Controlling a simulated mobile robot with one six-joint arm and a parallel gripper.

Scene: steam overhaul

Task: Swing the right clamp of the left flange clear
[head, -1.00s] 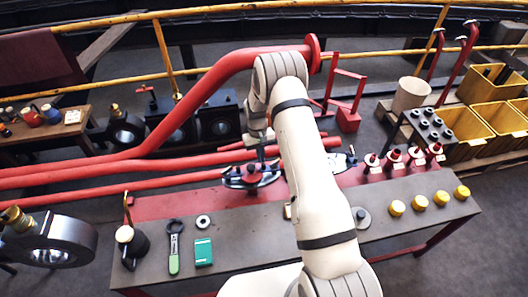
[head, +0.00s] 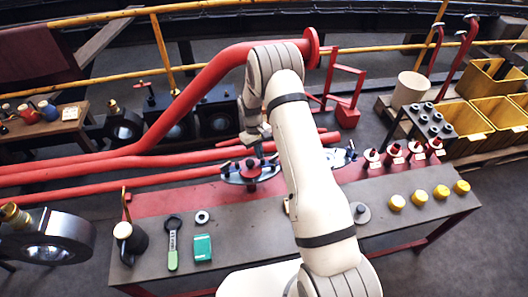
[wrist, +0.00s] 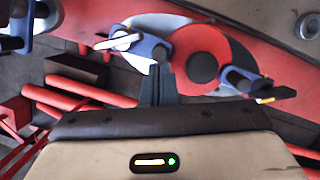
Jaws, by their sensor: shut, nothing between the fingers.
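The left flange (head: 252,171) stands on the red part of the bench, below the tip of my arm in the head view. In the wrist view it is a red disc with a dark centre (wrist: 203,66), with a blue clamp on each side. The wrist view looks turned about, so the right clamp (wrist: 148,45) appears on the left there, with a pale handle pointing outward. The other clamp (wrist: 243,82) has a dark handle. My gripper (wrist: 159,84) is shut and empty, its fingertips close beside the right clamp; contact cannot be told. It also shows in the head view (head: 260,148).
A second flange (head: 340,157) is partly behind my arm. Red pipes (head: 110,170) run behind the bench. Red-topped fittings (head: 394,156) stand at right.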

